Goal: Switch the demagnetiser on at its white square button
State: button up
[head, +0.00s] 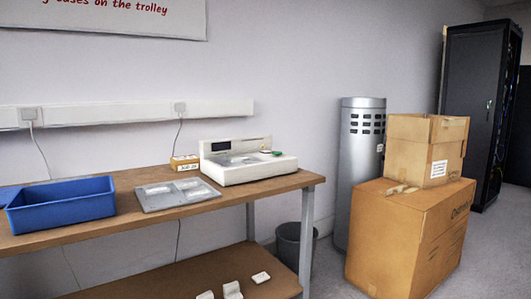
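A white bench device (248,163) with a dark display strip and a grey top plate stands at the right end of the wooden bench. It may be the demagnetiser, but I cannot tell for sure. A small green item (277,153) is on its right top side. I cannot make out a white square button at this size. A flat grey tray (152,206) with pale pieces in it lies left of the device. My gripper is not in view.
A blue bin (62,211) sits on the bench (120,222) at left, a small box (184,163) behind the device. White items (232,290) lie on the lower shelf. A waste bin (291,245), grey cylinder (358,165) and cardboard boxes (400,240) stand right of the bench.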

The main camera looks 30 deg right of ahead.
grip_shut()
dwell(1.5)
